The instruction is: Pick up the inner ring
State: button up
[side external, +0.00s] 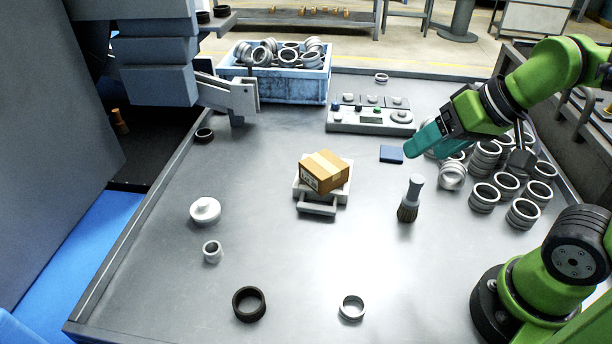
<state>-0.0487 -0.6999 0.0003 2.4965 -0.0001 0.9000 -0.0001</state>
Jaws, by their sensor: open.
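Several rings are in view, and I cannot tell which one is the inner ring. A silver ring (352,308) lies alone at the table's front. A wider black ring (249,304) lies to its left. Several silver rings (484,197) stand grouped and stacked at the right. My gripper (411,150), with teal fingers, is open above the table, left of this group and apart from the front rings. Its far finger is hidden, and nothing shows held in it.
A brown box (325,171) sits on a small scale at mid-table. A brush (409,199) stands to its right. A control panel (371,116) and a blue bin (275,86) full of rings are behind. A grey machine overhangs the back left. The front middle is mostly clear.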

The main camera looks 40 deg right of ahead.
jog(key=w+a+f+n+g, duration=0.3)
jog(key=w+a+n, duration=0.2)
jog(key=w+a, duration=0.4)
jog(key=n, duration=0.6)
send_over(212, 248)
jog(key=s+d, duration=0.2)
jog(key=shift+y, duration=0.3)
notch_tip(212, 248, down, 14)
jog(key=shift+a+f, duration=0.1)
jog(key=shift+x, duration=3)
jog(key=shift+c, duration=0.3)
jog(key=c, duration=1.1)
